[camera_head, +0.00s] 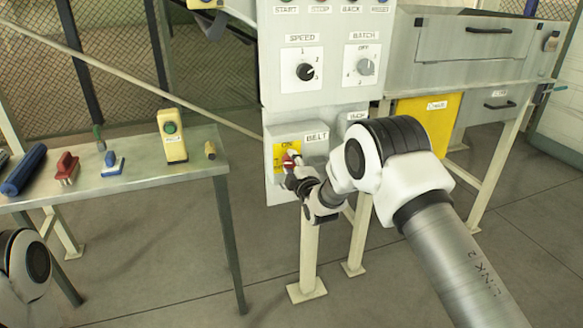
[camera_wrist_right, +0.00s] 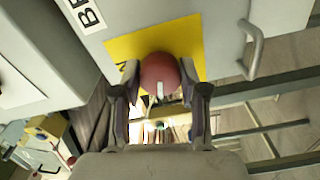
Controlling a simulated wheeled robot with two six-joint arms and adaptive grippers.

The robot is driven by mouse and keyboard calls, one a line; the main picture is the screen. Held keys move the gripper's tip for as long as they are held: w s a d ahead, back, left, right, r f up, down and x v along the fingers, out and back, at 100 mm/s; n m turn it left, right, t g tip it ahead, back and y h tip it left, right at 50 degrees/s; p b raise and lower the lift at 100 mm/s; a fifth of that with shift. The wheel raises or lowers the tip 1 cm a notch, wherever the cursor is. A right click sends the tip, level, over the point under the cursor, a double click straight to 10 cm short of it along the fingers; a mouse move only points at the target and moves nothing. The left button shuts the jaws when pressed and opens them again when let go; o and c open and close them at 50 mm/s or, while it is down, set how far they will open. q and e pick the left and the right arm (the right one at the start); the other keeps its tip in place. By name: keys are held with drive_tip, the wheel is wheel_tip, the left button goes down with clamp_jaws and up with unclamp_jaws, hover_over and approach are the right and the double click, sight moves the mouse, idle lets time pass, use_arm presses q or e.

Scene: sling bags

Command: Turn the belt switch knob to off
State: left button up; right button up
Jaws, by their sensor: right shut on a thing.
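The belt switch box (camera_head: 311,134) carries a label reading BELT and a yellow plate (camera_head: 280,150) with a red knob (camera_head: 290,160) on it. My right gripper (camera_head: 296,174) is at the knob and hides part of it. In the right wrist view the red knob (camera_wrist_right: 160,73) with a white pointer mark sits between the two fingers of the right gripper (camera_wrist_right: 160,95), which are shut on its sides. The yellow plate (camera_wrist_right: 125,47) shows behind it. Part of my left arm shows at the lower left of the head view; its gripper is out of view.
Above the belt box are a speed dial (camera_head: 305,71) and a batch dial (camera_head: 365,67). At left a table (camera_head: 200,171) holds a blue roll (camera_head: 24,170), brushes and a yellow box with a green button (camera_head: 172,137). A yellow panel (camera_head: 427,118) is behind my right arm.

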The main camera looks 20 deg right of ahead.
drive_tip(key=shift+n+b, duration=0.35)
drive_tip(key=shift+n, duration=0.95)
drive_tip(key=o, duration=1.1)
drive_tip(key=shift+o, duration=0.2)
drive_tip(key=s, duration=1.2)
drive_tip(key=shift+d, duration=0.25)
